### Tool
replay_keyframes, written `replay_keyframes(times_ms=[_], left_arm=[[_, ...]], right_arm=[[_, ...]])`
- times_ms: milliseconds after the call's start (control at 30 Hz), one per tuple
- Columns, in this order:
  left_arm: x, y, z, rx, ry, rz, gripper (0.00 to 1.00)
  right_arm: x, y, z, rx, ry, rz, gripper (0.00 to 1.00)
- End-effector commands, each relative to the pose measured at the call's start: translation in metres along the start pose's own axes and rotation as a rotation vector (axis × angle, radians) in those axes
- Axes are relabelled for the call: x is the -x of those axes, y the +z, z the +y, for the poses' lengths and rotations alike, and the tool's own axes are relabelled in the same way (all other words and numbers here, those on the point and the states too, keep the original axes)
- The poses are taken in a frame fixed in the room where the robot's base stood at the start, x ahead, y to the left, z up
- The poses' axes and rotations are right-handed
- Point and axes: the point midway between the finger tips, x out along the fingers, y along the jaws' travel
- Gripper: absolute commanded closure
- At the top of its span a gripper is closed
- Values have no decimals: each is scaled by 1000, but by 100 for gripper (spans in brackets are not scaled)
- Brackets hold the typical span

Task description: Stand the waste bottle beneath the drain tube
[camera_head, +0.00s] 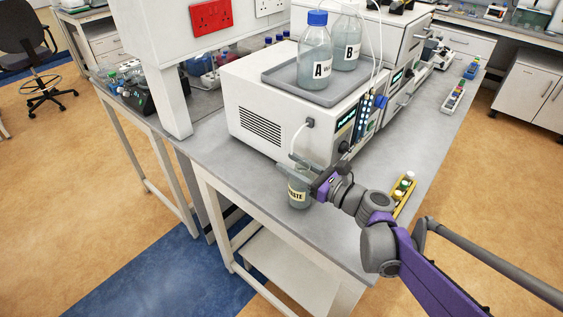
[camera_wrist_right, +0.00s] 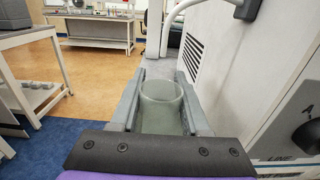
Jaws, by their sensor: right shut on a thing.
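The waste bottle (camera_head: 298,194) is clear glass with a pale label whose readable part ends in "STE". It looks upright at the bench's front end; whether its base touches the bench I cannot tell. My right gripper (camera_head: 308,174) is shut on it near the top. In the right wrist view the bottle (camera_wrist_right: 161,108) sits between both fingers, its round mouth open. The white drain tube (camera_head: 298,136) leaves a fitting on the white instrument and bends down toward the bottle's mouth. It also shows in the right wrist view (camera_wrist_right: 181,11). Whether its end lies directly over the mouth is unclear. My left gripper is out of view.
The white instrument (camera_head: 262,118) stands just behind the bottle, carrying a grey tray (camera_head: 285,82) with bottles A (camera_head: 314,58) and B (camera_head: 345,42). A yellow rack (camera_head: 404,194) of vials lies right of my gripper. The bench's front edge is close to the bottle.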

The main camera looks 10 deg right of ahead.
Motion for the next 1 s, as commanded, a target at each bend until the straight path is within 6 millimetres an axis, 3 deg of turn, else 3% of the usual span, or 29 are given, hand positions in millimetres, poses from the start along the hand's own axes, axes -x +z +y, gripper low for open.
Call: replay_keyframes(times_ms=[233, 333, 700, 733, 867, 1000], left_arm=[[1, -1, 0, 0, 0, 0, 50], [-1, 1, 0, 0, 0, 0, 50], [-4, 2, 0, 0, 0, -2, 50], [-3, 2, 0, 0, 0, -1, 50], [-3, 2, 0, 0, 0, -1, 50], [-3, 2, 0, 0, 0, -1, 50]], right_arm=[[-40, 0, 1, 0, 4, 0, 100], [-36, -14, 0, 1, 0, 0, 100], [-36, -19, 0, 0, 0, 0, 100], [-36, -18, 0, 0, 0, 0, 49], [-35, -18, 0, 1, 0, 0, 25], [-36, -18, 0, 0, 0, 0, 24]])
